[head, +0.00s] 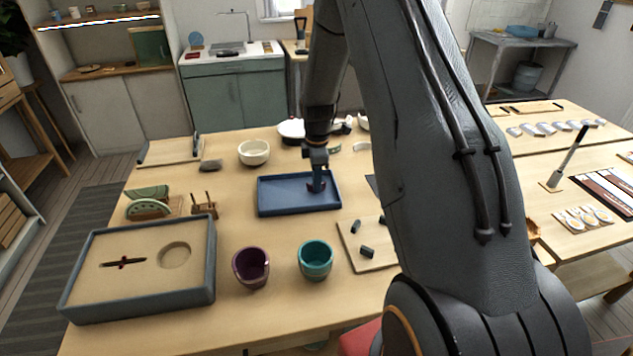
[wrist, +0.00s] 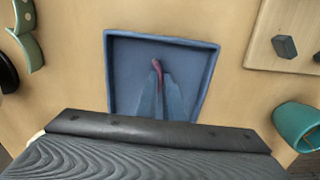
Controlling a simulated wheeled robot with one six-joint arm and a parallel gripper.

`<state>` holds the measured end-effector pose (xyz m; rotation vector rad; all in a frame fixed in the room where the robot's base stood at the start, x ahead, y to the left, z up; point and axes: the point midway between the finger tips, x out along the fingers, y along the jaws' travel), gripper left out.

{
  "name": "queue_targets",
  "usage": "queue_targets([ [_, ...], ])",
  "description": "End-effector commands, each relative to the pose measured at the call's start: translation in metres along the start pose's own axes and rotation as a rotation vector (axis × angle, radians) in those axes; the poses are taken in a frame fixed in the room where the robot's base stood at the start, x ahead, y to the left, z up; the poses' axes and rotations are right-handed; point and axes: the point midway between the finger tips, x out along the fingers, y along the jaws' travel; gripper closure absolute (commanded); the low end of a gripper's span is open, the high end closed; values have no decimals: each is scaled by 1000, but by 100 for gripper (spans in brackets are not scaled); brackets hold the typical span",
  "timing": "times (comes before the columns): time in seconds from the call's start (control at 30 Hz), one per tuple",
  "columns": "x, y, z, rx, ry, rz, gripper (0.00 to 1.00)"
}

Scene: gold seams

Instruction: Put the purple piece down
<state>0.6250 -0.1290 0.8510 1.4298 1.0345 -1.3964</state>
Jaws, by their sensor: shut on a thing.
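My gripper (head: 316,184) is shut on the purple piece (head: 309,186) over the blue tray (head: 275,201). In the wrist view the purple piece (wrist: 157,68) shows as a thin reddish-purple sliver between the fingertips (wrist: 163,84). The fingers hide most of it. The tray (wrist: 125,70) lies around and beneath the fingers and is otherwise empty where I can see. I cannot tell whether the piece touches the tray floor.
A purple cup (head: 251,268) and a teal cup (head: 315,260) stand in front of the tray. A grey-rimmed box (head: 190,290) with recesses is at front left. A board (head: 365,262) with dark bits lies at right. A white bowl (head: 253,153) stands behind.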

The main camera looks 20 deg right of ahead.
Motion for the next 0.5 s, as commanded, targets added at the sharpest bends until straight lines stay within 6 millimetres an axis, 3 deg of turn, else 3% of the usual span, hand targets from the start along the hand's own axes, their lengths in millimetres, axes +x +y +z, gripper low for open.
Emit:
queue_targets([
  [0.03, 2, 0, 0, 0, 0, -1, 100],
  [0.1, 1, 0, 0, 0, 0, 0, 81],
  [0.17, 1, 0, 0, 0, 0, -1, 74],
  [0.5, -2, 0, 0, 0, 0, 0, 74],
])
